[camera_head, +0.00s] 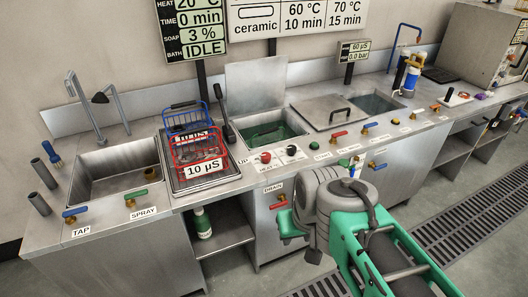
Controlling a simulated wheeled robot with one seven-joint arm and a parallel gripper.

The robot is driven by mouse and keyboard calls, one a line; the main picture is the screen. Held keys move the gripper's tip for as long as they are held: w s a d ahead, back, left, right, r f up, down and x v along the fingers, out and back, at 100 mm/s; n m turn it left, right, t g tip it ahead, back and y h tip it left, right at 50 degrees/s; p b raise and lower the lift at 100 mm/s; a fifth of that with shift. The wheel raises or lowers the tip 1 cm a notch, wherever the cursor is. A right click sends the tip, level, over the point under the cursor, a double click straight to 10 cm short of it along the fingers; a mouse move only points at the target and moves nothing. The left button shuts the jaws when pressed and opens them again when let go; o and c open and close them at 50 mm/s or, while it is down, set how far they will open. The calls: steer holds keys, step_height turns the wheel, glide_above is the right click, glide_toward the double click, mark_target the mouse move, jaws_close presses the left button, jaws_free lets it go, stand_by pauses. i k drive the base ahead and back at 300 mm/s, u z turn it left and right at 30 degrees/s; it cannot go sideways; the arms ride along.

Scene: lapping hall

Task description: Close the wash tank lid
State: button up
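The wash tank (268,133) is a square opening in the steel bench with greenish liquid inside, below the wall display that reads IDLE. Its lid (256,85) is a flat grey steel panel standing upright at the back edge of the tank, so the tank is open. My green and grey arm rises from the lower right, with its bend in front of the bench, below and to the right of the tank. I cannot make out my gripper's fingers. Nothing of mine touches the lid.
Red and blue wire baskets (190,137) stand on a tray left of the tank, beside a dark upright handle (223,112). A flat lid with a handle (332,112) lies right of the tank. Knobs (266,157) and coloured levers line the bench front. A sink (115,168) is at left.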

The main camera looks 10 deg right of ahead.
mark_target(252, 85)
steer(key=z, duration=0.3)
steer(key=i, duration=0.95)
steer(key=u, duration=0.35)
steer(key=k, duration=0.45)
steer(key=z, duration=0.65)
steer(key=i, duration=0.55)
steer(key=u, duration=0.55)
steer(key=i, duration=0.45)
steer(key=u, duration=0.55)
